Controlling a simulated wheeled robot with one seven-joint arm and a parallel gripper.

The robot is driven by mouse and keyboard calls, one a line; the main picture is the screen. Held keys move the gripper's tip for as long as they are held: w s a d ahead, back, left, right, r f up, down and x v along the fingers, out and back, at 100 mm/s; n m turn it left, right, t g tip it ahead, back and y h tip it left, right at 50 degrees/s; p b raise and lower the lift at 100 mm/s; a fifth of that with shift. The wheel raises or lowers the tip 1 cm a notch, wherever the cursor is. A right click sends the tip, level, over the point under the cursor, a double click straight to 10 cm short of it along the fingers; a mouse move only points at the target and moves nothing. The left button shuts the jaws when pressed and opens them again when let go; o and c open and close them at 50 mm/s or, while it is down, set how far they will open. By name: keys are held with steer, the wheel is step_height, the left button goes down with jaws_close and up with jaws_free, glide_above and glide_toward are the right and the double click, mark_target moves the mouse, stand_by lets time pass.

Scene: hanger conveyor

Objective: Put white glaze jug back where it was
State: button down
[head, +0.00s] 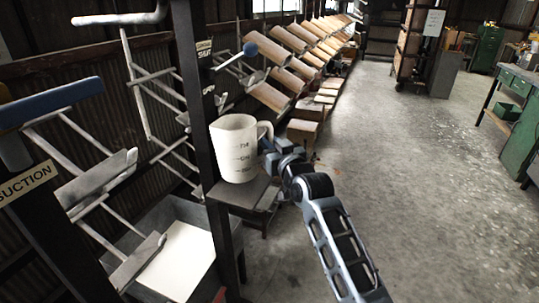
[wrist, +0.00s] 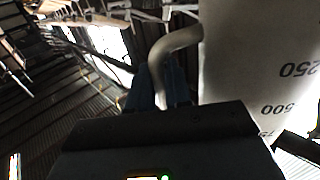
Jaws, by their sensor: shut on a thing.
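The white glaze jug (head: 234,148) is upright, with dark volume marks on its side. My gripper (head: 270,146) is at the right of the jug, shut on its handle. In the wrist view the jug's white body (wrist: 255,65) fills the right side, and its curved handle (wrist: 174,44) runs down between my gripper's blue fingers (wrist: 162,88). A small dark grey shelf (head: 234,196) on a post is directly below the jug. I cannot tell whether the jug's base touches it.
A dark upright post (head: 190,90) stands close to the jug's left. A grey bin with a pale bottom (head: 175,262) is below left. Metal hanger racks (head: 95,185) line the left wall. Cardboard boxes (head: 303,133) sit behind the jug. The concrete floor (head: 410,150) to the right is clear.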

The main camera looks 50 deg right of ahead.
steer(key=shift+w+f, duration=0.1)
steer(key=shift+f, duration=1.95)
steer(key=shift+f, duration=0.15)
steer(key=c, duration=1)
jaws_free()
steer(key=shift+c, duration=0.2)
steer(key=b+v, duration=0.1)
steer(key=v, duration=1.1)
steer(key=shift+b, duration=0.35)
